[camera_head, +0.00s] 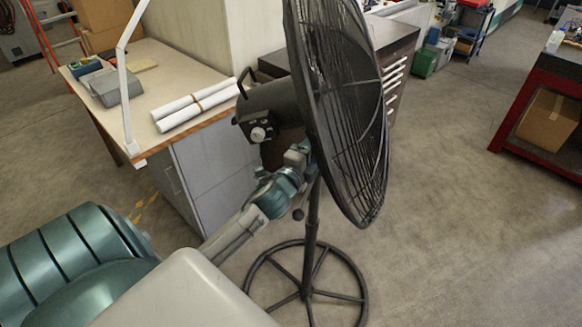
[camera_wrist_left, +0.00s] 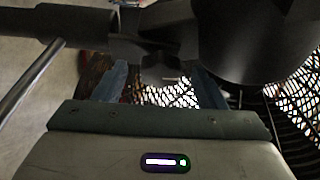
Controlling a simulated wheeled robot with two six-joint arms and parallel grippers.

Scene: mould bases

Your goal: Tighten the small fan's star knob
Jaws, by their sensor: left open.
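The black pedestal fan (camera_head: 345,110) stands upright, its round wire guard facing right. Its motor housing (camera_head: 268,108) carries a pale round dial on the rear face. My left arm reaches in from the lower left, and its gripper (camera_head: 300,155) is just below the housing, close to the pole head. In the left wrist view the two fingers of my left gripper (camera_wrist_left: 160,76) are apart. A dark, lobed part (camera_wrist_left: 158,52), which looks like the star knob, sits at and just beyond the fingertips. I cannot tell whether they touch it. In the head view the gripper hides that spot.
The fan's ring base (camera_head: 258,257) rests on the floor. A small ball-ended part (camera_head: 298,214) sticks out from the pole (camera_head: 311,225). A workbench (camera_head: 150,92) with white rolls (camera_head: 195,103) stands behind, left. Open floor lies to the right, before a red bench (camera_head: 530,125).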

